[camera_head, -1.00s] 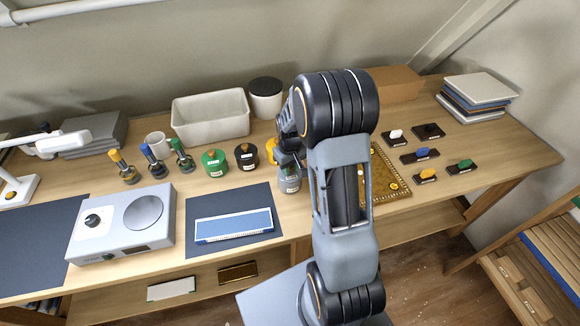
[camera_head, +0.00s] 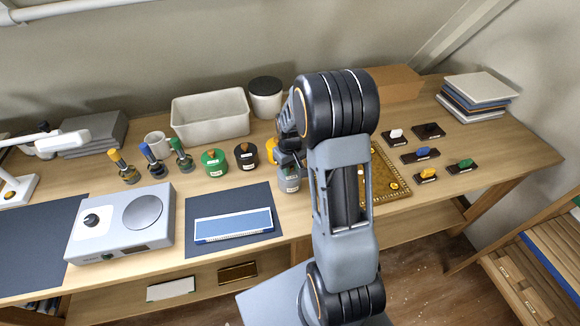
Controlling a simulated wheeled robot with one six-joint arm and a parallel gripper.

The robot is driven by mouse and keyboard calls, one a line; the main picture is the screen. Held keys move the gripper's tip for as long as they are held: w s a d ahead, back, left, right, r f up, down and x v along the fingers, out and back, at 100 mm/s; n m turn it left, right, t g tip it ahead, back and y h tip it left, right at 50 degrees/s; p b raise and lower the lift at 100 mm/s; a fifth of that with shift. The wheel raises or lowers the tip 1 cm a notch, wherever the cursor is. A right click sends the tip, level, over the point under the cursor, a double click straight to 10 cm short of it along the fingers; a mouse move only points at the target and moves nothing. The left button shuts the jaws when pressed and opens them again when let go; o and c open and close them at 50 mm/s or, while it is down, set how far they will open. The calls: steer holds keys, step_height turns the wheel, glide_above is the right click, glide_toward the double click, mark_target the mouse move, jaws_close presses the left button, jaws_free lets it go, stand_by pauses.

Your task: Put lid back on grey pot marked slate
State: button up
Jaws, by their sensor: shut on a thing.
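The grey pot (camera_head: 289,184) stands on the table right of the dark mat, with a pale label on its front that is too small to read. My gripper (camera_head: 288,160) is directly over the pot's top, partly hidden by my own arm. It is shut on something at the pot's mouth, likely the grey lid. The lid itself is mostly hidden, so I cannot tell whether it is seated or just above the rim.
A green pot (camera_head: 214,162), a dark pot (camera_head: 246,157) and a yellow pot (camera_head: 273,150) stand close to the left. A gold patterned board (camera_head: 393,187) lies to the right behind my arm. A dark mat (camera_head: 262,197) with a blue-and-white panel (camera_head: 233,224) lies front left.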

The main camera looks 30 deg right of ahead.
stand_by(0.9)
steer(key=o, duration=1)
steer(key=shift+o, duration=0.2)
steer(key=o, duration=0.4)
steer(key=shift+r, duration=0.1)
steer(key=shift+r+p, duration=2.35)
steer(key=shift+r, duration=1.05)
steer(key=shift+c, duration=0.4)
